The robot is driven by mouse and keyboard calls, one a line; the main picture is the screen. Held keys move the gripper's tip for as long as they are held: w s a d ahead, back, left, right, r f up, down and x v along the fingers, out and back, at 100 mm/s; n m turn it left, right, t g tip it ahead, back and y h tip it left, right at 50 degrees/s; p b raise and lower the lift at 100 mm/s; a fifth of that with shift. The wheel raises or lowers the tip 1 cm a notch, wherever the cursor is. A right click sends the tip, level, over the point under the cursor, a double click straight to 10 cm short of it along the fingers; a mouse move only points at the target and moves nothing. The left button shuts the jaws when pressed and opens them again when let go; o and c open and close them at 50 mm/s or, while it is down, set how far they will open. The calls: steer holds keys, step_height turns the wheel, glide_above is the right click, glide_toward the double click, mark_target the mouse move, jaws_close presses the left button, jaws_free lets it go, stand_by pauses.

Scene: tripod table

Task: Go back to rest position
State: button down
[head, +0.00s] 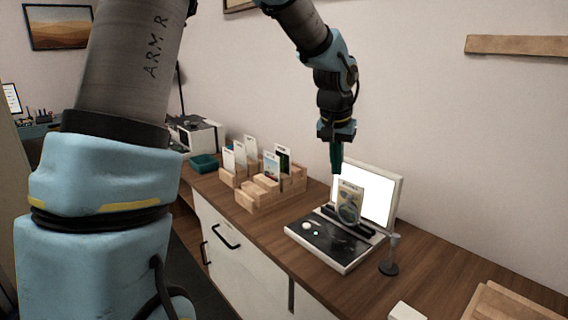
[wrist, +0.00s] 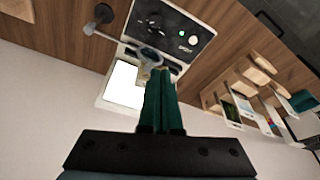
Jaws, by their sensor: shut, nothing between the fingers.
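My gripper (head: 337,158) hangs above the inspection device on the wooden counter, pointing down, with its green fingers shut and empty. The fingers also fill the middle of the wrist view (wrist: 161,100). Just below the fingertips, a printed card (head: 349,203) stands upright in front of the device's bright white panel (head: 377,190). In the wrist view the fingers partly hide the card (wrist: 146,72). I cannot tell whether the fingertips touch the card, though a small gap seems to show in the head view.
A wooden card rack (head: 262,192) with several upright cards stands left of the device. A teal tray (head: 203,164) and a white machine sit further left. A small grey stand (head: 389,258) is at the device's right. A wooden board (head: 515,303) lies at the front right.

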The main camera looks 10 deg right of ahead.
steer(key=a+f+n+y, duration=0.1)
steer(key=a+f+n, duration=0.25)
steer(key=a, duration=1.35)
steer(key=s+a+f+n, duration=0.1)
steer(key=s+a+f, duration=0.1)
steer(key=s+a, duration=0.2)
steer(key=s+a+f+n, duration=0.2)
steer(key=s+a, duration=0.3)
steer(key=a, duration=0.6)
steer(key=shift+s+a+g+y, duration=0.2)
steer(key=shift+s+g+y, duration=0.05)
steer(key=shift+g+y, duration=0.15)
